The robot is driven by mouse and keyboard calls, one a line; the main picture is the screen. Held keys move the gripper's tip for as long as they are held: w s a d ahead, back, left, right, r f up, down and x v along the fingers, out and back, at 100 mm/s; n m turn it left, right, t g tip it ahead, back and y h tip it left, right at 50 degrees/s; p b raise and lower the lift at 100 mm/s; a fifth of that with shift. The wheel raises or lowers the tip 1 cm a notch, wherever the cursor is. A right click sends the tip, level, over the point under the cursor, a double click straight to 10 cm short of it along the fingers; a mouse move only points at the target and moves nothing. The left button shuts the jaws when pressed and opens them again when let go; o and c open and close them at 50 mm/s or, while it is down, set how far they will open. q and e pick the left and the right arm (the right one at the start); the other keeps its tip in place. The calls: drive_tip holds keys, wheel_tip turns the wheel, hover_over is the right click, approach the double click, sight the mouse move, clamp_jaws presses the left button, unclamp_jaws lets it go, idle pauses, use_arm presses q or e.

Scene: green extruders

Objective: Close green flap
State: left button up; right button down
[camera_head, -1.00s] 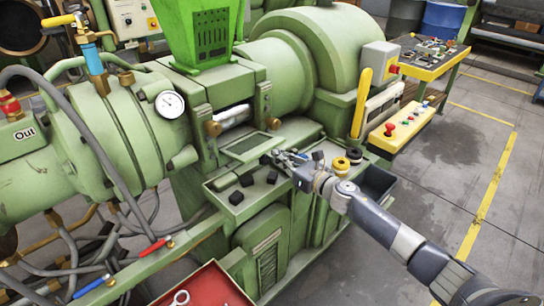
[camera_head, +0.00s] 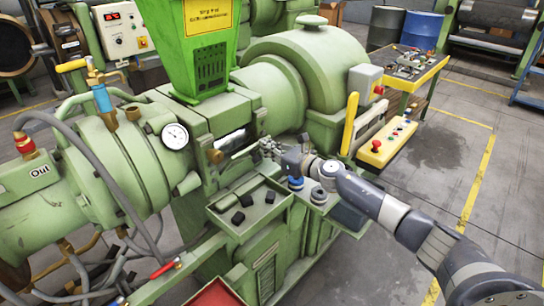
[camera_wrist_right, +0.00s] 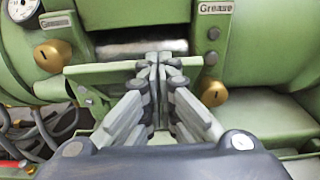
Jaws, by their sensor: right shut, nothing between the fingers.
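The green flap (camera_head: 245,151) is on the front of the green extruder, just below a slot with a pale roller (camera_head: 232,138) in it. In the head view it shows as a thin light edge, tilted up from flat. In the right wrist view the flap (camera_wrist_right: 100,73) shows as a green strip across the opening, which is still partly uncovered above it. My left gripper is out of view.
A green tray (camera_head: 226,226) with several black pieces sits below the slot. Small round items (camera_head: 295,183) lie under my right arm. Brass knobs (camera_wrist_right: 53,56) flank the opening. A yellow lever (camera_head: 349,123) and a button panel (camera_head: 387,142) stand to the right.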

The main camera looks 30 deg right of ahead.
drive_tip(key=w+r, duration=0.1)
drive_tip(key=w+a+r, duration=0.1)
drive_tip(key=w, duration=0.1)
drive_tip(key=w+a+r, duration=0.1)
drive_tip(key=w, duration=0.1)
drive_tip(key=shift+w+r, duration=0.1)
drive_tip(key=shift+r, duration=0.25)
drive_tip(key=shift+w+a+r, duration=0.2)
drive_tip(key=shift+w, duration=0.3)
drive_tip(key=shift+w+a+r, duration=0.15)
drive_tip(key=shift+w, duration=0.35)
